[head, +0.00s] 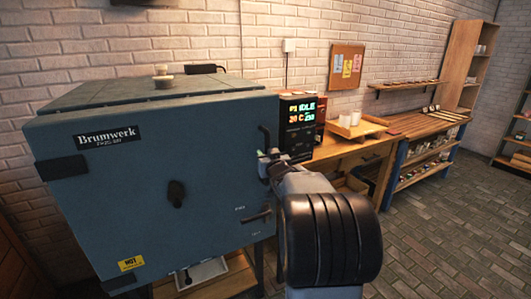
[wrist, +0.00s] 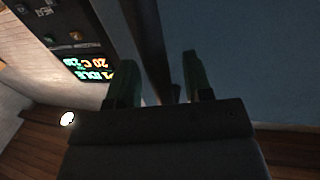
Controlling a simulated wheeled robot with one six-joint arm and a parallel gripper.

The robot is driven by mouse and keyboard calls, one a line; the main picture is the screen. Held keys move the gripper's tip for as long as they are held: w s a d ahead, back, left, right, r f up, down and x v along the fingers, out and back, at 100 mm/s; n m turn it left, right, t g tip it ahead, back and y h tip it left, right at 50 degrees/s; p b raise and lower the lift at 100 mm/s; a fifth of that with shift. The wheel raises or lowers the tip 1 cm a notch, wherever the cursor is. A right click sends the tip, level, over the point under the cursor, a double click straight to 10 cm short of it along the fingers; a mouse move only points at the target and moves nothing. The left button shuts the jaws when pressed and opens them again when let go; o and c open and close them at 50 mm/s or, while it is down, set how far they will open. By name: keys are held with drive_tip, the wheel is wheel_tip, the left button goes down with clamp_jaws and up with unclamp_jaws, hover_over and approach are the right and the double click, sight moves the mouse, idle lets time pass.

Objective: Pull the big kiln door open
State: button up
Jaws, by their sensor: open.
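The big kiln (head: 160,190) is a blue-grey box with a "Brumwerk" plate on its front door, and the door looks shut. A dark upright handle (head: 265,138) is at the door's right edge. My gripper (head: 268,160) is at the lower part of this handle, seen small beyond my wrist. In the wrist view the handle (wrist: 148,45) runs down between the two spread fingertips of my gripper (wrist: 160,80). The fingers are open, and no clear contact with the handle shows. My own arm hides part of the kiln's right side.
A control box (head: 300,125) with a lit display reading IDLE stands just right of the handle; it also shows in the wrist view (wrist: 90,65). A wooden bench (head: 345,138) with a tray and cups runs along the brick wall. The brick floor (head: 430,235) at right is clear.

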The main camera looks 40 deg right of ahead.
drive_tip(key=shift+x, duration=1.1)
clamp_jaws()
